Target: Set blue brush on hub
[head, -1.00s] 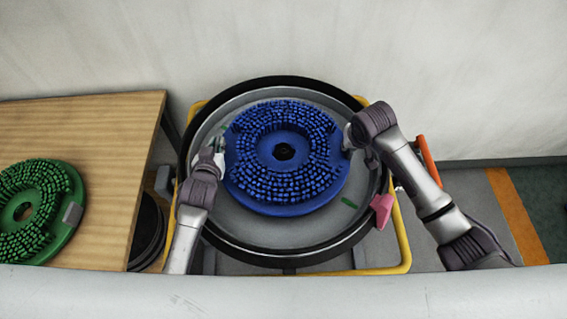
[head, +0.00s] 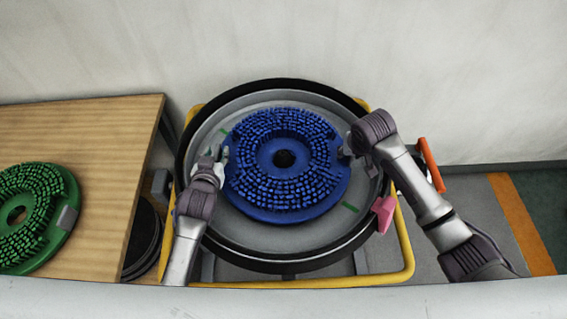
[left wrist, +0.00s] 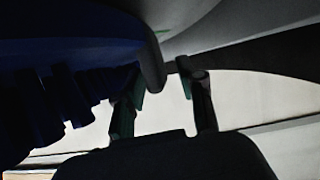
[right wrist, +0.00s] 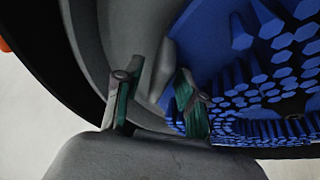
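The blue brush (head: 270,195) lies bristles up inside the round grey tank, near its middle, with a dark centre hole. The hub under it is hidden, so I cannot tell how it sits on it. My left gripper (head: 220,155) is at the brush's left edge; in the left wrist view its fingers (left wrist: 162,90) are apart near a grey tab (left wrist: 152,65) on the brush. My right gripper (head: 347,150) is at the right edge; in the right wrist view its fingers (right wrist: 155,95) are apart, with grey tab material between or behind them.
The tank (head: 300,240) has a black rim and stands in a yellow frame (head: 400,262). Green marks (head: 350,207) show on its floor. A pink block (head: 384,213) is at the right rim. A green brush (head: 30,235) lies on the wooden table (head: 95,140) at left.

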